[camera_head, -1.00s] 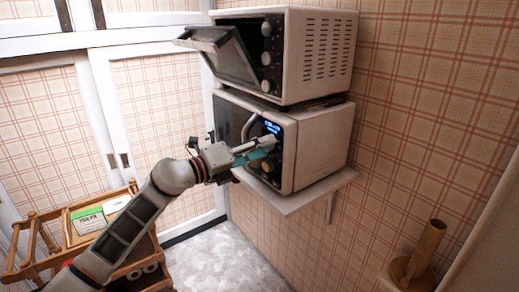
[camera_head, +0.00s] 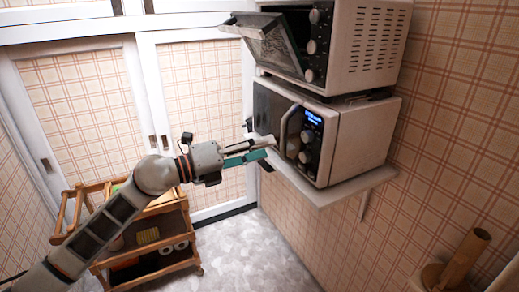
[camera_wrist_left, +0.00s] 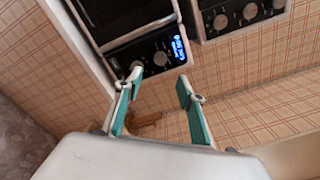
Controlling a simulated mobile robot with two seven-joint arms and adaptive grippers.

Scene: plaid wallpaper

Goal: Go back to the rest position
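My left gripper (camera_head: 258,150) is at the end of the arm from the left, in front of the lower microwave (camera_head: 362,142). In the left wrist view my left gripper (camera_wrist_left: 160,82) is open, its teal-padded fingers apart with nothing between them. The head view shows free space between it and the microwave's front. The microwave's door looks shut, and its display is lit blue. My right gripper is not in view.
A toaster oven (camera_head: 377,45) with its door tilted open stands on the microwave. A wall shelf (camera_head: 345,190) holds both. A wooden cart (camera_head: 160,208) stands at lower left, a brown cylindrical holder (camera_head: 463,258) at lower right. The grey floor (camera_head: 250,250) is clear.

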